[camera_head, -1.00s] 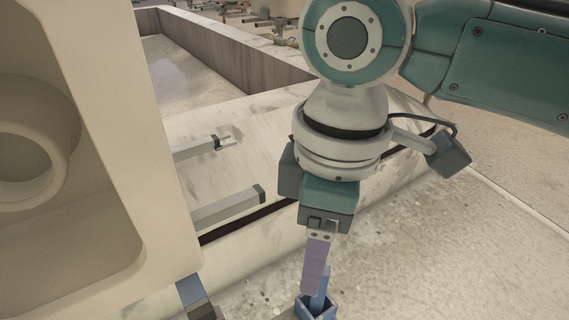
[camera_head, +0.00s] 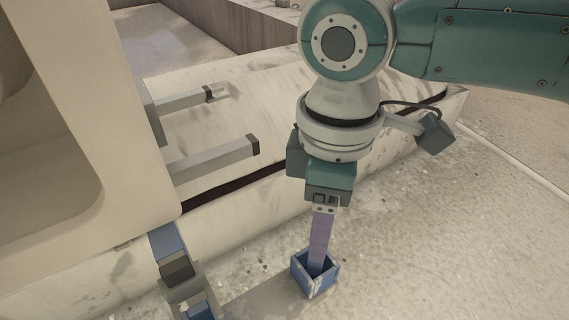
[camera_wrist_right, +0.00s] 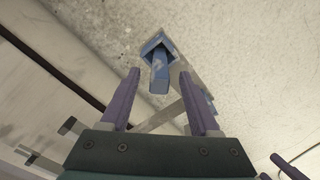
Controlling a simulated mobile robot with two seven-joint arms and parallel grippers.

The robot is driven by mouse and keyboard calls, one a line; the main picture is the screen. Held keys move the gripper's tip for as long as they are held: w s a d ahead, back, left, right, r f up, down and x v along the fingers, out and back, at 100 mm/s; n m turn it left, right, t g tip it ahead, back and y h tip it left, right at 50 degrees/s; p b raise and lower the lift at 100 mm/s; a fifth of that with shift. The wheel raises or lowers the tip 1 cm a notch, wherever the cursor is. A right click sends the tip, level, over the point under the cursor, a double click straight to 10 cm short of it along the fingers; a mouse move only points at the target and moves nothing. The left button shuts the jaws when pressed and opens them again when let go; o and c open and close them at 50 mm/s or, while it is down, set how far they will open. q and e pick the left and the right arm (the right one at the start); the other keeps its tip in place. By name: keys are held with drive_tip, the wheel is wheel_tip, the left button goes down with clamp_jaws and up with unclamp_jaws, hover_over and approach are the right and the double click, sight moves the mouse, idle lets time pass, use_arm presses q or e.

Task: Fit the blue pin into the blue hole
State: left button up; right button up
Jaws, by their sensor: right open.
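The blue pin (camera_wrist_right: 159,76) stands in an open, square-walled blue holder (camera_wrist_right: 153,45) in the right wrist view, its near end between my right fingers. The holder also shows in the head view (camera_head: 324,284), where the pin is mostly hidden by my finger. My right gripper (camera_wrist_right: 157,78) is open, with a purple finger on each side of the pin and visible gaps. In the head view, my right gripper (camera_head: 318,262) points down, its fingertips over the holder. I cannot tell whether this holder is the blue hole. Two purple prongs at the wrist view's lower right may be my left fingers.
A beige housing (camera_head: 110,170) fills the left, with two grey bars (camera_head: 215,160) jutting right. A grey bracket with blue parts (camera_head: 168,240) stands at the lower left. A pale ledge (camera_head: 240,130) runs behind my gripper. Speckled floor (camera_head: 430,240) at the right is clear.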

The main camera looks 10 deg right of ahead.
clamp_jaws()
idle(0.5)
idle(0.9)
